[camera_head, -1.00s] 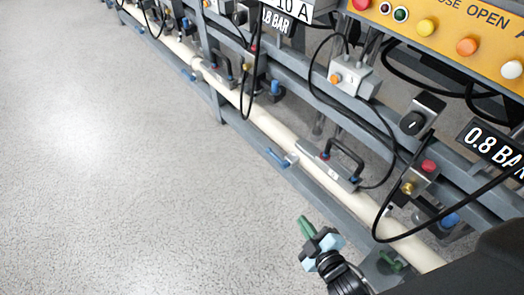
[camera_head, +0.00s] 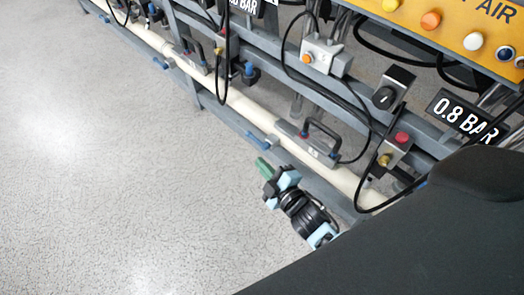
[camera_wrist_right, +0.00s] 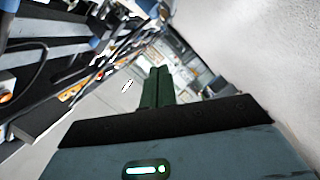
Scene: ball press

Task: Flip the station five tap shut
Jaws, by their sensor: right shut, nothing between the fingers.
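A blue-handled tap (camera_head: 262,141) sits on the pale pipe (camera_head: 240,103) low along the grey frame. Another blue tap handle (camera_head: 161,63) shows farther up the same pipe. No station number is readable, so I cannot tell which tap is station five. My right gripper (camera_head: 264,167) has green fingers, shut and empty, just below the nearer blue tap in the head view, apart from it in the picture. The fingers (camera_wrist_right: 157,86) also show shut in the right wrist view, where no tap can be made out clearly. My left gripper is out of view.
A black handle on a grey block (camera_head: 322,136) stands beside the nearer tap. Black hoses (camera_head: 365,165) loop in front of the frame. A 0.8 BAR sign (camera_head: 465,115) and a yellow button panel (camera_head: 450,22) are at upper right. Speckled floor (camera_head: 90,170) is free at left.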

